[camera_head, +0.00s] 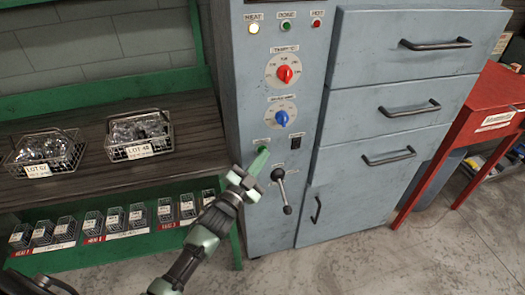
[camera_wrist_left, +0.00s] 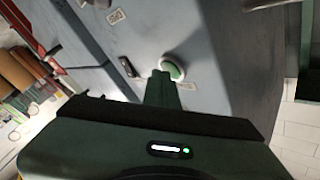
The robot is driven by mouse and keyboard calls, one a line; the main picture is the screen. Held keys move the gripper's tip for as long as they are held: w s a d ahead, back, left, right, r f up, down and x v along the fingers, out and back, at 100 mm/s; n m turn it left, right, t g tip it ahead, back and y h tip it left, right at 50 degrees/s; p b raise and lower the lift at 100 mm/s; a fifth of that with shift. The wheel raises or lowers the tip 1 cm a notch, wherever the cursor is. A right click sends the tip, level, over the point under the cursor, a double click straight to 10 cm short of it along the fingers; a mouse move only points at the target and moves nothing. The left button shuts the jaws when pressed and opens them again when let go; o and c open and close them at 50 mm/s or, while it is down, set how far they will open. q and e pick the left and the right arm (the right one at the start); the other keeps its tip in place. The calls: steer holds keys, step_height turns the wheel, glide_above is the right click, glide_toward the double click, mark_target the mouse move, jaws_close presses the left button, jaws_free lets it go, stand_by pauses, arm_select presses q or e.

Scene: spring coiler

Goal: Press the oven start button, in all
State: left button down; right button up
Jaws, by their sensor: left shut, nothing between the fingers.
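The oven (camera_head: 245,195) is a blue-grey cabinet with a control panel. The green start button (camera_wrist_left: 173,68) in its pale ring shows on the panel in the left wrist view. In the head view my left gripper mostly hides it, below a small label. My left gripper (camera_head: 262,157) is shut and empty, its green fingers pointing at the panel. In the left wrist view the fingertips (camera_wrist_left: 160,77) overlap the button's lower left edge. I cannot tell whether they touch it. My right gripper is in neither view.
Above are a red knob (camera_head: 285,73), a blue knob (camera_head: 282,118) and HEAT (camera_head: 254,28), DONE (camera_head: 285,23) and HOT (camera_head: 316,23) lamps; HEAT looks brightly lit. A black switch (camera_head: 296,142) and a lever (camera_head: 283,190) are close by. Wire baskets (camera_head: 140,135) stand left.

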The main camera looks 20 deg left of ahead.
arm_select(q)
steer(key=shift+s+d+p, duration=0.3)
steer(key=shift+s+d, duration=0.15)
steer(key=shift+s, duration=0.2)
steer(key=s+d, duration=0.1)
steer(key=s+d+p, duration=0.1)
steer(key=s, duration=0.2)
steer(key=shift+s+d, duration=0.1)
steer(key=shift+d, duration=0.3)
stand_by(0.8)
